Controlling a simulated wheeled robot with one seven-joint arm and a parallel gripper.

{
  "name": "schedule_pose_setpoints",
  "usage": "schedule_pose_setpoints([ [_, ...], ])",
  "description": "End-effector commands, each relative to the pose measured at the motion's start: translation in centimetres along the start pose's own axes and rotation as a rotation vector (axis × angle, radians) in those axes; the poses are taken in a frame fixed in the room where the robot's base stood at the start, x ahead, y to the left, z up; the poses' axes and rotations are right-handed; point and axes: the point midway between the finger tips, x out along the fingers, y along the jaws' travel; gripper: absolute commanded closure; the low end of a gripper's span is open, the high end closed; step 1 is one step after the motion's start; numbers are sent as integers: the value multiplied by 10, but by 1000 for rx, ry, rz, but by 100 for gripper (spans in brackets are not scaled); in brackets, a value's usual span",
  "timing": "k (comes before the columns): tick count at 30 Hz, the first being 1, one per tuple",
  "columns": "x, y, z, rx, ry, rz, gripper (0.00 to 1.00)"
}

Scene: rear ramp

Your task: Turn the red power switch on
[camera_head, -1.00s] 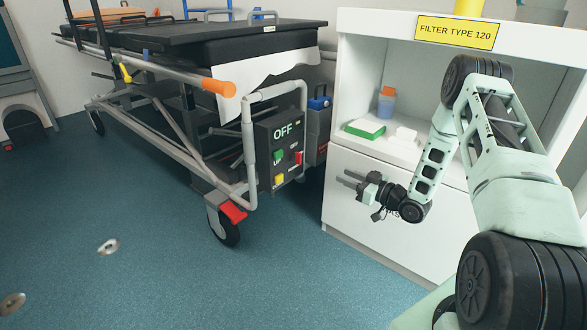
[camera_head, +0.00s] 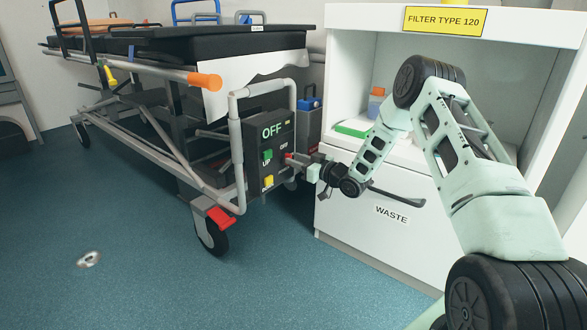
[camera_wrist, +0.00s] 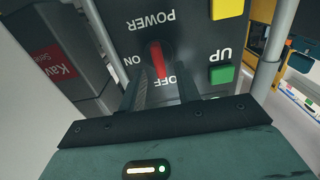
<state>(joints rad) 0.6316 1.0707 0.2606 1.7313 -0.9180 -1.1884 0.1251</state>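The dark control box (camera_head: 262,128) hangs on the stretcher frame, and its screen reads OFF. The red power switch (camera_wrist: 157,60) shows in the wrist view between the ON and OFF labels, its lower end by OFF. In the head view only a bit of red shows at my fingertips. My gripper (camera_head: 294,158) is at the panel's right side, level with the switch. In the wrist view my gripper's (camera_wrist: 160,80) two dark fingers are apart, one on each side of the switch. I cannot tell whether they touch it.
A green UP button (camera_wrist: 222,75) and a yellow button (camera_wrist: 226,8) sit beside the switch. Grey stretcher rails (camera_head: 237,150) border the box. The white cabinet (camera_head: 350,215) with a WASTE drawer stands right.

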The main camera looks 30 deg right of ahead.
Motion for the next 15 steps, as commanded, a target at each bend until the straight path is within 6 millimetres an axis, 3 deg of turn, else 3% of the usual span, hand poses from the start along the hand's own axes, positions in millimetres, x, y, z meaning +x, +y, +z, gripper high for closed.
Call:
schedule_pose_setpoints([
  [5,11,-1,0,0,1,-1,67],
  [13,12,0,-1,0,1,0,67],
  [15,12,0,-1,0,0,0,84],
])
